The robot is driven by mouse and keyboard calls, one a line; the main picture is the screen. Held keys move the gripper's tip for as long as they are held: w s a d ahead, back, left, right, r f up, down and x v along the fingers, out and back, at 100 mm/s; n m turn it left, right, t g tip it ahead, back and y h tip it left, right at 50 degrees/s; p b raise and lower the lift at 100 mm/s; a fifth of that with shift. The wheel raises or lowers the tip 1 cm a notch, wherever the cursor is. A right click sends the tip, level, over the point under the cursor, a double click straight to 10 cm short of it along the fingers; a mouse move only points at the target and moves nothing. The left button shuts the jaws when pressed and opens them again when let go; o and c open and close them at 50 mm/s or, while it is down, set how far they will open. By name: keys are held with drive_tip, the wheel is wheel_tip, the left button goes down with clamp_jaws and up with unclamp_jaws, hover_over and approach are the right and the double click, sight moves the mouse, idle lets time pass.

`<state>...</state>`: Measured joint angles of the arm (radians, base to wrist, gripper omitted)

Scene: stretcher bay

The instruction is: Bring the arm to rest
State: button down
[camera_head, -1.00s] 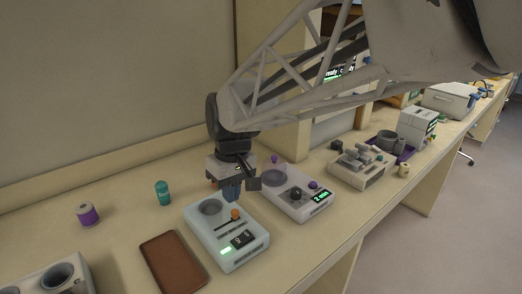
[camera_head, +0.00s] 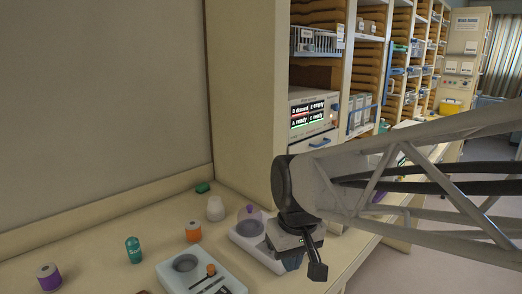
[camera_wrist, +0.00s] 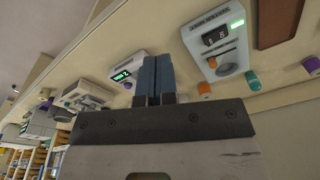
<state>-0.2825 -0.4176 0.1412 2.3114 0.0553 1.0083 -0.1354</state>
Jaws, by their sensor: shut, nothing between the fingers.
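My gripper (camera_wrist: 154,78) shows in the wrist view with its two blue fingers together and nothing between them. In the head view the wrist end of my arm hangs over the bench at the lower middle, and the fingers are mostly hidden behind it. It stands above a pale device with a round well (camera_head: 247,228), to the right of a white device with an orange knob (camera_head: 186,264). I cannot tell the exact height above the bench.
A teal bottle (camera_head: 133,250), a purple-banded spool (camera_head: 49,277), an orange-banded container (camera_head: 193,232) and a white bottle (camera_head: 215,208) stand on the bench. A tall shelf unit with a display panel (camera_head: 313,114) rises behind my arm. A brown tray (camera_wrist: 279,22) shows in the wrist view.

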drive_tip(key=s+d+f+m+t, duration=0.1)
drive_tip(key=s+d+m, duration=0.3)
drive_tip(key=s+d, duration=0.6)
drive_tip(key=shift+d+f+m+t+h, duration=0.3)
drive_tip(key=shift+d+f+h, duration=0.15)
drive_tip(key=shift+d, duration=0.95)
